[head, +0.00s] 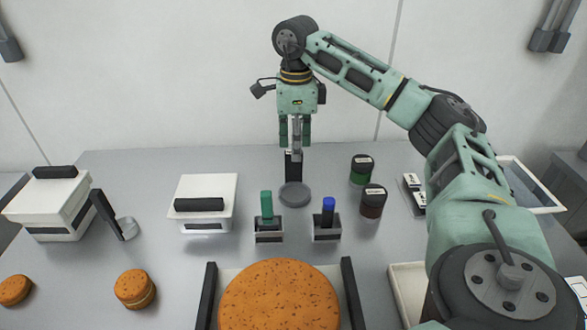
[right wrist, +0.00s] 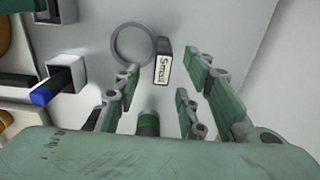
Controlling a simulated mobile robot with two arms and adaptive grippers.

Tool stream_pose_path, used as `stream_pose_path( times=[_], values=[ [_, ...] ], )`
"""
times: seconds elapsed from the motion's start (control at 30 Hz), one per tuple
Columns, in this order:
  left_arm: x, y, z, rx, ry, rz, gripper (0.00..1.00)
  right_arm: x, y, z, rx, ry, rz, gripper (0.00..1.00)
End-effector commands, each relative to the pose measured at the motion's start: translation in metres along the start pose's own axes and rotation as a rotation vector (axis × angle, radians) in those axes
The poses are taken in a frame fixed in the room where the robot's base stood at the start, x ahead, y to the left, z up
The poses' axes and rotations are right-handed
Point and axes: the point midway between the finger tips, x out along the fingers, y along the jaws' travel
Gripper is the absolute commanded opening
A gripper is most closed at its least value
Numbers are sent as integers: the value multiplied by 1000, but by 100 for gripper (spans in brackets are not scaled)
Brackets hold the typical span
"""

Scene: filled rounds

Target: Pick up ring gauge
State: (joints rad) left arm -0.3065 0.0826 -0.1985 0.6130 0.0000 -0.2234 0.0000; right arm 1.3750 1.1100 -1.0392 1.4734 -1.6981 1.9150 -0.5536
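The ring gauge (head: 293,167) stands near the middle back of the table in the head view, a dark upright handle with a grey round part at its foot. In the right wrist view it shows as a grey ring (right wrist: 114,46) beside a dark handle with a white "Small" label (right wrist: 162,69). My right gripper (head: 295,146) points down just above the handle. Its fingers (right wrist: 158,88) are apart with nothing held between them. A similar dark handle with a ring (head: 106,213) stands at the left. My left gripper is out of view.
Green-handled (head: 267,208) and blue-handled (head: 328,212) blocks stand in front. Green (head: 361,170) and dark red (head: 373,202) jars stand to the right. White boxes (head: 60,203) (head: 204,190) are left. A large brown round (head: 278,297) lies at the front.

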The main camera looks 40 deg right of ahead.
Motion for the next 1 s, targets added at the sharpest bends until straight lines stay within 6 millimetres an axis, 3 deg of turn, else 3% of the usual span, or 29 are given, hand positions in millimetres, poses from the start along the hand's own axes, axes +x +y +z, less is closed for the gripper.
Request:
stream_pose_path(
  times=[0.33, 0.67, 1.0],
  values=[
    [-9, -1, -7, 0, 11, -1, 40, 47, -2, 4, 1, 1, 1, 38],
    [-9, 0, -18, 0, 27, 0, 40, 54, -2, 5, 1, 0, -1, 37],
    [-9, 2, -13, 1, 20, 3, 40, 54, -2, 5, 1, 0, -1, 7]
  ],
)
